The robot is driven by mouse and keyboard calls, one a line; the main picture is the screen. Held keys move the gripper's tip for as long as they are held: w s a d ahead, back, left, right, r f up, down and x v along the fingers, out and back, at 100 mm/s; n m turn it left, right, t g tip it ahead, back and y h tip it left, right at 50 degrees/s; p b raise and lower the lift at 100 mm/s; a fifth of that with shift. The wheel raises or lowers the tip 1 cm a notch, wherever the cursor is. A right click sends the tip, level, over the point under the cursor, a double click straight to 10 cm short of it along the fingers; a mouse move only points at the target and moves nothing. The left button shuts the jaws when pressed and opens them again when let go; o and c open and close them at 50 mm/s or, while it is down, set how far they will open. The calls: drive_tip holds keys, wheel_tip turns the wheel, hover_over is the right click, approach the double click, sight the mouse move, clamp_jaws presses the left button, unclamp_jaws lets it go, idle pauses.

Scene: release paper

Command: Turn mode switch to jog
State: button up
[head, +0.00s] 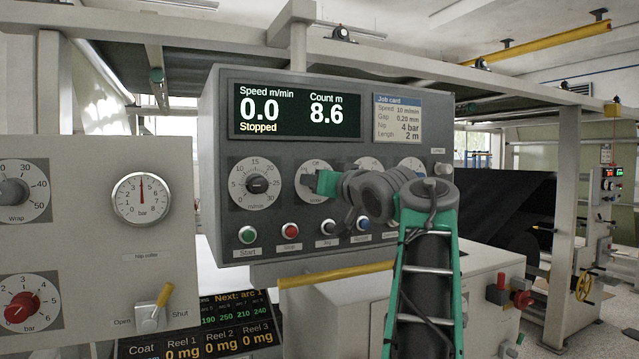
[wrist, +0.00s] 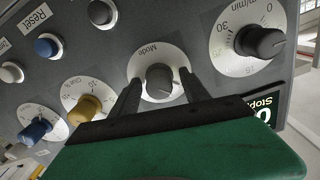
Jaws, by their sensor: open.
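The mode switch (wrist: 159,80) is a dark grey knob on a round white dial labelled "Mode" in the wrist view, where the picture is turned nearly upside down. My gripper (wrist: 160,88) is open, with one dark finger on each side of the knob. I cannot tell whether the fingers touch it. In the head view the Mode dial (head: 317,163) is mostly hidden behind my gripper (head: 318,183), which is at the grey control panel (head: 215,190). Only the dial's upper edge with "Off" shows, so the knob's setting is hidden there.
The m/min knob (head: 256,185) sits left of the Mode dial. A row of buttons, including green Start (head: 247,234) and red Stop (head: 290,231), runs below. The display (head: 296,110) reads 0.0 and Stopped. A yellow knob (wrist: 88,107) and blue knob (wrist: 34,131) are beyond the Mode dial.

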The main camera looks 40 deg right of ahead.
drive_tip(key=b+v, duration=0.1)
drive_tip(key=v, duration=0.6)
drive_tip(key=shift+s+b, duration=0.3)
drive_tip(key=shift+s, duration=0.1)
drive_tip(key=shift+a, duration=0.15)
